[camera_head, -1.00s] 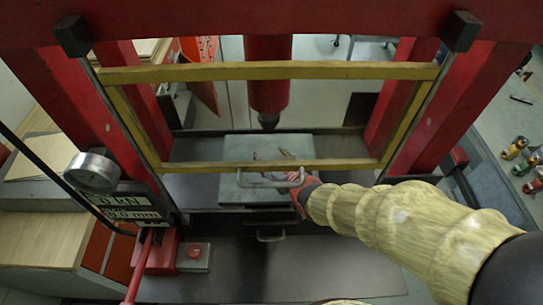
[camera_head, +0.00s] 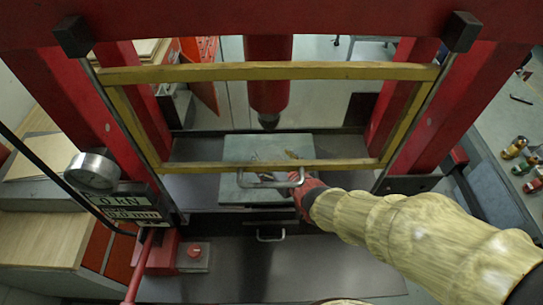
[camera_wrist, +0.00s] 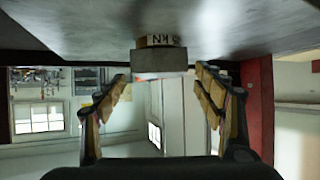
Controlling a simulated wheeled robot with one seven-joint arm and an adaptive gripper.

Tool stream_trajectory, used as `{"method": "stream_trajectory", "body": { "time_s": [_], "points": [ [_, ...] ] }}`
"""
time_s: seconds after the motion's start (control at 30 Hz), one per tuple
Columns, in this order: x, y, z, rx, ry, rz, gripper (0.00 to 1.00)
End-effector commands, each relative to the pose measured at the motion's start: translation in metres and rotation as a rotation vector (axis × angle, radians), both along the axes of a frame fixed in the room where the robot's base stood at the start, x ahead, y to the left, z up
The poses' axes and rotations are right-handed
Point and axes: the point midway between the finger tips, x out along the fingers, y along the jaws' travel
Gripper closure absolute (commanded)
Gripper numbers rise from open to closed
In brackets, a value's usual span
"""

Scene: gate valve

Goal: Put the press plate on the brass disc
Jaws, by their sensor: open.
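A pale grey-green square plate (camera_head: 235,148) lies on the press bed below the red ram, and it looks like the press plate. My gripper (camera_head: 272,160) reaches in from the right over this plate, partly behind the yellow guard frame. In the wrist view my gripper (camera_wrist: 162,90) has its tan-padded fingers wide apart with nothing held between them. I cannot make out a brass disc in either view.
A yellow guard frame (camera_head: 270,72) with a metal handle crosses in front of the bed. The red ram (camera_head: 268,80) hangs above. A gauge (camera_head: 93,171), a kN readout (camera_head: 120,201) and a red stop button (camera_head: 194,251) stand at left. A block (camera_wrist: 160,62) shows beyond my fingertips.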

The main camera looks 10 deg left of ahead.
Motion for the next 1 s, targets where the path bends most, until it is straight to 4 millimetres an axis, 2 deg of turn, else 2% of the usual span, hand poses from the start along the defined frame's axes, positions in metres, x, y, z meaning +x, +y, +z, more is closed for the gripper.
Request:
{"method": "stream_trajectory", "body": {
  "time_s": [0.3, 0.5, 0.7, 1.0],
  "points": [
    [-0.043, -0.031, 0.03, 0.001, -0.004, 0.0, 0.31],
    [-0.063, -0.046, 0.044, 0.001, -0.001, -0.001, 0.31],
    [-0.072, -0.053, 0.049, 0.0, 0.0, -0.001, 0.31],
    [-0.073, -0.053, 0.049, 0.001, 0.001, 0.0, 0.31]
  ]
}}
